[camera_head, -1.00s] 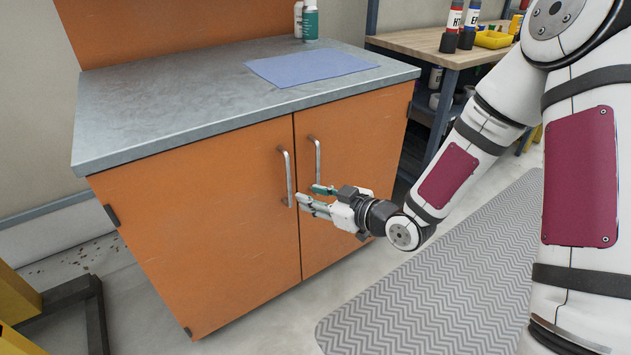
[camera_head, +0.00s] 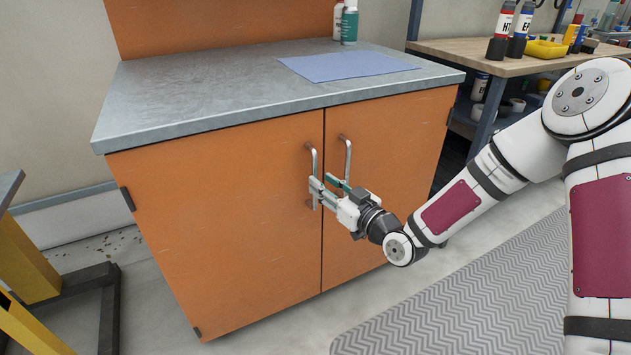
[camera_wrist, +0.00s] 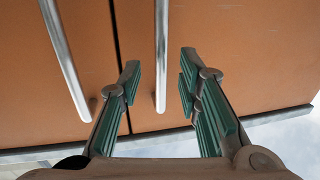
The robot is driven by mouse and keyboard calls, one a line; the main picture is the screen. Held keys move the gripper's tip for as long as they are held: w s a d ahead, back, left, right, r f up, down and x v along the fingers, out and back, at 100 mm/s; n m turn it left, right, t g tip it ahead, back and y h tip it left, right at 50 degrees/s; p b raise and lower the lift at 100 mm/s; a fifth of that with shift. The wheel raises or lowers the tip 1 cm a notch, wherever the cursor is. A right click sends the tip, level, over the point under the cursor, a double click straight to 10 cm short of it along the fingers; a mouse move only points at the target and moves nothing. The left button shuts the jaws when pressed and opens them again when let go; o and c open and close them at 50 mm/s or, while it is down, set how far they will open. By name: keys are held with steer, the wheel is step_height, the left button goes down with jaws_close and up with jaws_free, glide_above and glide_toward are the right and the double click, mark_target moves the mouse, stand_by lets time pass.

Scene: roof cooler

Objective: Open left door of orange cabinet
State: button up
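The orange cabinet has a left door (camera_head: 220,210) and a right door (camera_head: 390,140), both shut, with a narrow seam between them. The left door's metal bar handle (camera_head: 313,160) stands upright beside the seam, near the right door's handle (camera_head: 347,155). My gripper (camera_head: 328,188) is at the lower part of the left handle, with its fingers apart. In the wrist view, one handle (camera_wrist: 162,50) runs between the green-padded fingers, with gaps on both sides. The other handle (camera_wrist: 65,58) is outside them. The left handle's lower end is partly hidden by my fingers in the head view.
The grey countertop (camera_head: 220,90) holds a blue sheet (camera_head: 345,66) and a green bottle (camera_head: 349,24). A yellow and black frame (camera_head: 95,310) stands at the lower left. Floor shows in front of the left door. A grey mat (camera_head: 470,300) lies at right.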

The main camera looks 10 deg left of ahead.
steer(key=shift+b+x, duration=0.4)
steer(key=shift+x, duration=1.7)
jaws_close()
